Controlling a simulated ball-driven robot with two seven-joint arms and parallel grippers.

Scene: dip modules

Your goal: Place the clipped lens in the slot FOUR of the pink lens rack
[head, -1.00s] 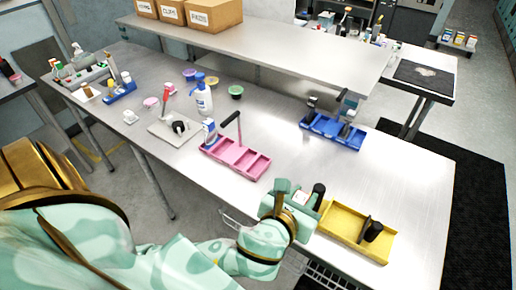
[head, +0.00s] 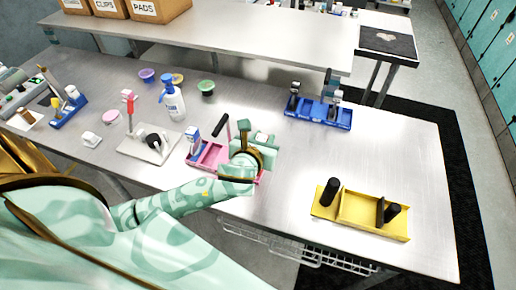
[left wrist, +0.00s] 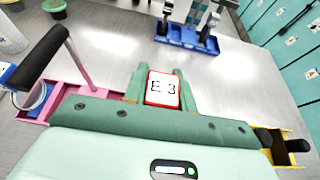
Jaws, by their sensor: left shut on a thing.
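The pink lens rack (head: 207,160) lies on the steel table with its right end hidden behind my left gripper; its left end also shows in the left wrist view (left wrist: 88,103). My left gripper (head: 260,142) is over the rack's right end. In the left wrist view its fingers (left wrist: 160,88) are shut on a white tag with a red edge (left wrist: 163,89) marked "E 3", which I take to be the clipped lens. The lens part below the tag is hidden, so I cannot tell whether it touches a slot. Slot numbers are not readable. My right gripper is not in view.
A black-handled piece (head: 220,125) stands in the rack's left part. A blue rack (head: 322,112) with upright pieces stands behind. A yellow tray (head: 358,213) with black-handled pieces lies front right.

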